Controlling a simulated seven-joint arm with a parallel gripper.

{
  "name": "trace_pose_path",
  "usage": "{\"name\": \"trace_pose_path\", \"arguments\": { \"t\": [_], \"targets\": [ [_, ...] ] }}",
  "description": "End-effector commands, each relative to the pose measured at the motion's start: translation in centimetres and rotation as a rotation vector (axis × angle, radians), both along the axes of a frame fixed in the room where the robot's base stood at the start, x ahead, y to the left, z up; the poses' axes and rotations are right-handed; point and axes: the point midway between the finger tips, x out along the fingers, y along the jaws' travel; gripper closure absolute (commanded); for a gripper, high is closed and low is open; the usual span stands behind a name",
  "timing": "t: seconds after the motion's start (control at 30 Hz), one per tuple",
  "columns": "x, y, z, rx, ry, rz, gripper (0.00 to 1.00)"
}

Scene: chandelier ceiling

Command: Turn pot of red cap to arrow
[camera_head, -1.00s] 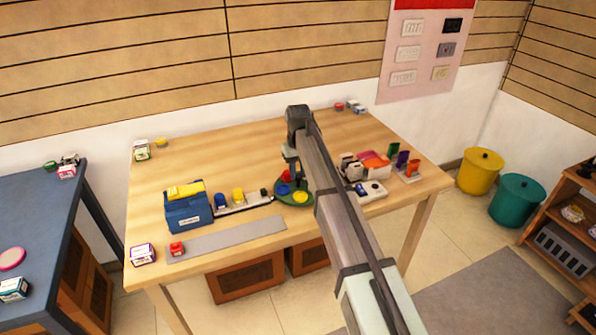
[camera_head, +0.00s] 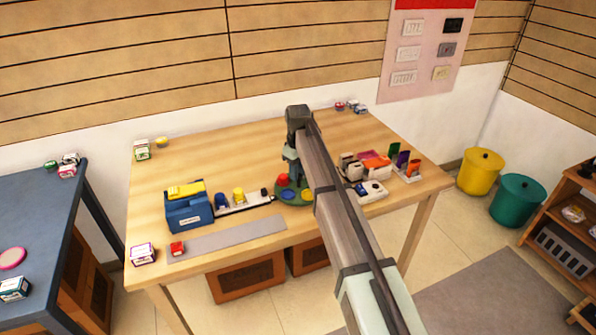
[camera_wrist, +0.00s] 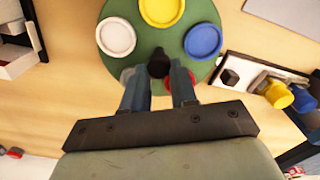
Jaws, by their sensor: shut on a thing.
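A round green turntable (camera_wrist: 203,22) lies under my gripper (camera_wrist: 158,72), which is shut on the black knob (camera_wrist: 159,63) at its middle. In the wrist view a yellow cap (camera_wrist: 161,10) is at the top, a white cap (camera_wrist: 116,38) at left and a blue cap (camera_wrist: 203,41) at right. The red cap (camera_wrist: 189,84) is partly hidden beside the right finger; it also shows at the turntable's back left in the head view (camera_head: 283,180). I cannot make out an arrow.
A rack with blue and yellow pots (camera_head: 238,196) and a blue box (camera_head: 187,211) stand left of the turntable. A white device (camera_head: 371,191) and several small items stand at right. A grey strip (camera_head: 228,240) lies at the front.

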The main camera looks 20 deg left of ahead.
Motion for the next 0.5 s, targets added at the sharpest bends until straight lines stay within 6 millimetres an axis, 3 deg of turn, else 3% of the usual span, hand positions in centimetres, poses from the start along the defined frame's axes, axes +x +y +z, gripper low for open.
{"name": "trace_pose_path", "arguments": {
  "t": [0.5],
  "targets": [
    [-0.09, 0.04, 0.04, 0.000, -0.001, 0.258, 1.00]
  ]
}}
